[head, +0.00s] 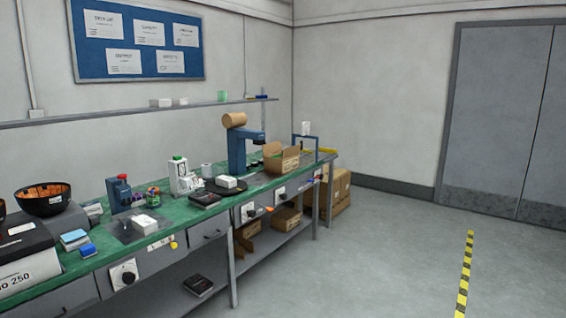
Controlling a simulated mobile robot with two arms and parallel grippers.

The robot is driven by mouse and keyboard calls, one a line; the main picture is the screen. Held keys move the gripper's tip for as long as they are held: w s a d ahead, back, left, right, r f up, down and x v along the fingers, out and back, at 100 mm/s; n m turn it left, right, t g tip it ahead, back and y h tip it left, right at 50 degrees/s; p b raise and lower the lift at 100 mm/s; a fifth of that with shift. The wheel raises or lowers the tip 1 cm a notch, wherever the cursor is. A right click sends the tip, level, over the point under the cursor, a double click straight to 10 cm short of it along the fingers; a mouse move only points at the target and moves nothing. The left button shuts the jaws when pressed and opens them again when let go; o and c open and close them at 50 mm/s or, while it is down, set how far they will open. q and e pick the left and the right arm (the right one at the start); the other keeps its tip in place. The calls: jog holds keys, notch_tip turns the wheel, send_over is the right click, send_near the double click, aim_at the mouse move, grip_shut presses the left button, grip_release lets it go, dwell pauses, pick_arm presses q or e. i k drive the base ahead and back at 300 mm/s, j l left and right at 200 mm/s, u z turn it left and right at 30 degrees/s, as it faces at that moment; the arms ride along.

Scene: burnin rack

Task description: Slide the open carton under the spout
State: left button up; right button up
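The open carton (283,165) is a brown cardboard box with raised flaps. It stands on the green bench top near the far right end. A blue dispenser (237,152) stands just left of it, with a tan roll (234,120) on top. Its arm reaches right to a dark spout (262,141). The spout end is above and near the carton's left side; I cannot tell from here whether it is over the opening. Neither of my grippers shows in the head view.
The green bench (97,262) runs along the wall, crowded with a black bowl (43,205), a white bottle (180,178) and small boxes. Brown cartons (287,218) sit on the lower shelf. The grey floor (370,260) in front is clear, with yellow-black tape (465,268) at right.

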aim_at(274, 164)
jog(key=i+z, duration=0.2)
jog(key=i, duration=1.6)
jog(key=i+u, duration=0.1)
jog(key=i, duration=0.45)
jog(key=i+l+u, duration=0.1)
jog(key=i, duration=0.45)
jog(key=i+l+u, duration=0.1)
jog(key=i, duration=0.4)
jog(key=i+l, duration=0.15)
jog(key=i, duration=0.4)
jog(key=u, duration=0.05)
